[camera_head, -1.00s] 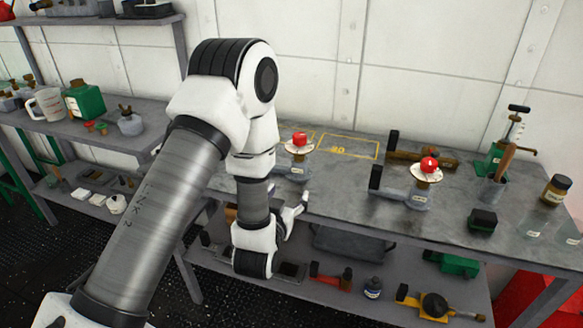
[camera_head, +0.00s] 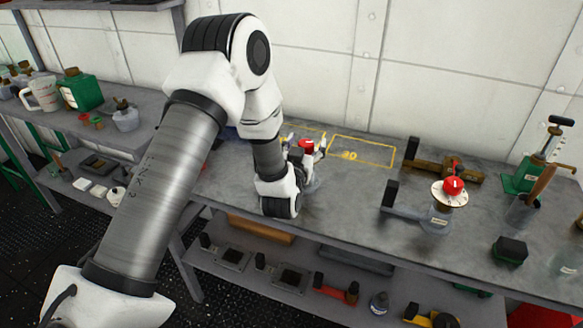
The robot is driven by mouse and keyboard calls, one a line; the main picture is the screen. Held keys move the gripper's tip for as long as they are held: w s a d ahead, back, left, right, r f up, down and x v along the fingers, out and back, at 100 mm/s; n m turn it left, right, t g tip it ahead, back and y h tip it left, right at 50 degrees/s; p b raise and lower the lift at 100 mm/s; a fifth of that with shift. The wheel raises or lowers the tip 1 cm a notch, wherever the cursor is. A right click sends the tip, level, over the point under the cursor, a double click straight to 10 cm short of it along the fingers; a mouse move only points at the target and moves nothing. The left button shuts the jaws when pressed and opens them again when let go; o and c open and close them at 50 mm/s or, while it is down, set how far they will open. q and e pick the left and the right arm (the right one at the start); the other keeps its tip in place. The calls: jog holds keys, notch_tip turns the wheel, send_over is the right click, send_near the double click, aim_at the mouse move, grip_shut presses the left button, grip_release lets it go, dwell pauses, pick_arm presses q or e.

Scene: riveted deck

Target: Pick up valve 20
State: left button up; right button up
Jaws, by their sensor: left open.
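A valve with a red knob (camera_head: 306,146) stands on the grey workbench, mostly hidden behind my left gripper. My left gripper (camera_head: 305,154) is open, with its fingers on either side of the red knob; I cannot tell whether they touch it. A second valve (camera_head: 438,216) with a red knob, white dial and grey body stands to the right on the bench. The label numbers on the valves are too small to read. A yellow outlined area marked 20 or similar (camera_head: 364,150) is painted on the bench behind the gripper. My right gripper is not in view.
A brown valve-like part (camera_head: 440,168) lies behind the right valve. A green hand pump (camera_head: 525,175), a cup with tools (camera_head: 522,212) and a black box (camera_head: 510,250) stand further right. The lower shelf holds several tools. The wall closes off the back.

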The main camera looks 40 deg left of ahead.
pick_arm(q)
jog(key=shift+s+d+r, duration=0.1)
jog(key=shift+s+r, duration=0.05)
jog(key=shift+s, duration=0.05)
jog(key=shift+c, duration=0.4)
grip_shut()
jog(key=shift+w, duration=0.1)
